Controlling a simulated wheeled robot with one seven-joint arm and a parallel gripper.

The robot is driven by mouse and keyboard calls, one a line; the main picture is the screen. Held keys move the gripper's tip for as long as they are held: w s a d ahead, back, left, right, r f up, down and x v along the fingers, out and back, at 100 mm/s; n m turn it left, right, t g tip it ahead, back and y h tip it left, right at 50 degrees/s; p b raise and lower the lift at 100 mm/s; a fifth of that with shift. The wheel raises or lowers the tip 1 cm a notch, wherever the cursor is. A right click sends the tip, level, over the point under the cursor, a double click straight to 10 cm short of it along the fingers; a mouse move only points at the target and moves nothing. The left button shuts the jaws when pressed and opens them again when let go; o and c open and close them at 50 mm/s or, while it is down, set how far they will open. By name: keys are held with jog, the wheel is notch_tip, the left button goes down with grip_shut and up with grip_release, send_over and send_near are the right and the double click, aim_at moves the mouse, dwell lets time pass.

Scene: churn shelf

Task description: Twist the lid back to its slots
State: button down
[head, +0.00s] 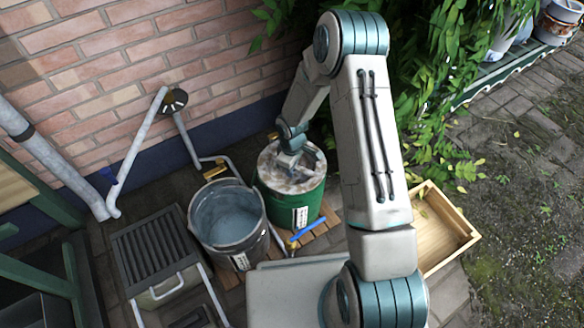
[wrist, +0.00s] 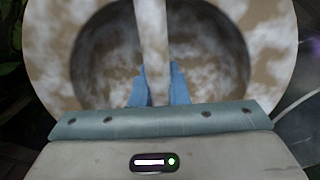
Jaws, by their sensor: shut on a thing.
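A green churn (head: 279,203) stands upright on wooden slats beside a grey bucket in the head view. Its round lid (head: 274,172) is mottled tan and white and lies on top of the churn. In the wrist view the lid (wrist: 275,45) has a dark round recess crossed by an upright handle bar (wrist: 152,35). My gripper (head: 291,157) reaches down onto the lid from above. Its blue fingers (wrist: 156,84) are shut on the bar, one on each side. The slots are not visible, so I cannot tell how the lid lines up with them.
An open grey bucket (head: 203,235) with liquid stands close left of the churn. An empty wooden crate (head: 447,235) is at right. A brick wall (head: 110,85) and pipes stand behind; leafy plants (head: 440,110) hang at right.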

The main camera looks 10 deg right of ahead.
jog(key=c, duration=1.3)
grip_release()
jog(key=shift+r, duration=0.1)
notch_tip(320, 180, up, 14)
jog(key=p, duration=0.6)
jog(key=s+d+r+m+p, duration=0.2)
jog(key=r+p, duration=0.3)
jog(key=r, duration=0.6)
jog(key=s+d+r+m+t+h+p, duration=0.1)
jog(key=s+d+r+p, duration=0.3)
jog(key=r, duration=0.7)
jog(key=s+a+r+m+p, duration=0.1)
jog(key=r+m+p, duration=0.1)
jog(key=r+p, duration=0.7)
jog(key=s+d+r+m+p, duration=0.1)
jog(key=s+r+p, duration=0.3)
jog(key=r, duration=0.5)
jog(key=s+r+m+t+p, duration=0.1)
jog(key=s+r+m+p, duration=0.2)
jog(key=r, duration=0.6)
jog(key=s+d+r+m+y+p, duration=0.1)
jog(key=s+r+m+p, duration=0.1)
jog(key=s+r+p, duration=0.5)
jog(key=shift+s+d+r+t, duration=0.2)
jog(key=shift+s+r, duration=0.25)
jog(key=shift+r, duration=0.3)
jog(key=shift+s+d+r+t, duration=0.1)
jog(key=shift+s+r+t, duration=0.1)
jog(key=shift+s+r, duration=0.4)
